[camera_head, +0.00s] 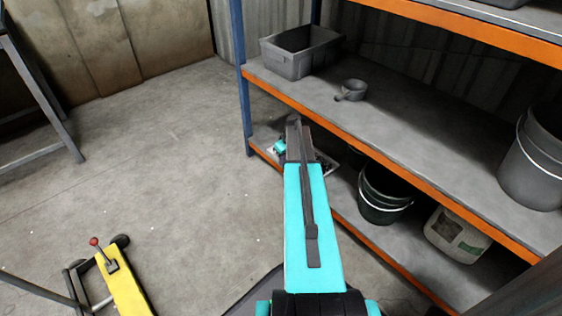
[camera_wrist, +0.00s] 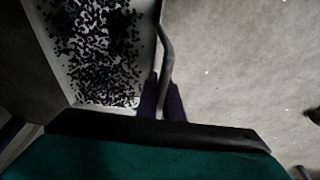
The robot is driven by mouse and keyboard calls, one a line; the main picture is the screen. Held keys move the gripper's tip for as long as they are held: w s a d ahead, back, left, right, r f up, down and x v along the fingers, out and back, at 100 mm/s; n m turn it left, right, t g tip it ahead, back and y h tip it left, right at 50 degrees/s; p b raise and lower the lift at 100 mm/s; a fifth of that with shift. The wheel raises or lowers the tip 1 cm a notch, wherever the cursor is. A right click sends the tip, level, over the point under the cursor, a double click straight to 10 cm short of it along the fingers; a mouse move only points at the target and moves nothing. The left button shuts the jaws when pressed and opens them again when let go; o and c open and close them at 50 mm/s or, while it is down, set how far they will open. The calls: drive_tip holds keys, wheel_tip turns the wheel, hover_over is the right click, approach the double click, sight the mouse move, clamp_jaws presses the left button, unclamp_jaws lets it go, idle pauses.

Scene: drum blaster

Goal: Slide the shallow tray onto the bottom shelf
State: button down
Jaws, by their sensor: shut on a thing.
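The shallow tray (camera_wrist: 147,40) is pale, with many small black bits on its floor. It fills the upper left of the wrist view. My gripper (camera_wrist: 162,88) is shut on the tray's near right rim, one finger on each side. In the head view a sliver of the tray (camera_head: 331,168) shows at the left end of the bottom shelf (camera_head: 400,243). My arm hides most of the tray and the gripper's fingertips there. I cannot tell how far the tray rests on the shelf.
A dark green bucket (camera_head: 382,196) and a whitish container (camera_head: 456,236) stand farther right on the bottom shelf. The middle shelf (camera_head: 420,135) above holds a grey bin (camera_head: 298,52), a small pot (camera_head: 351,90) and a grey bucket (camera_head: 535,155). A yellow pallet jack (camera_head: 122,285) stands lower left.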

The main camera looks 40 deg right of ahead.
drive_tip(key=shift+r, duration=0.1)
drive_tip(key=c, duration=1.8)
unclamp_jaws()
drive_tip(key=shift+r, duration=0.1)
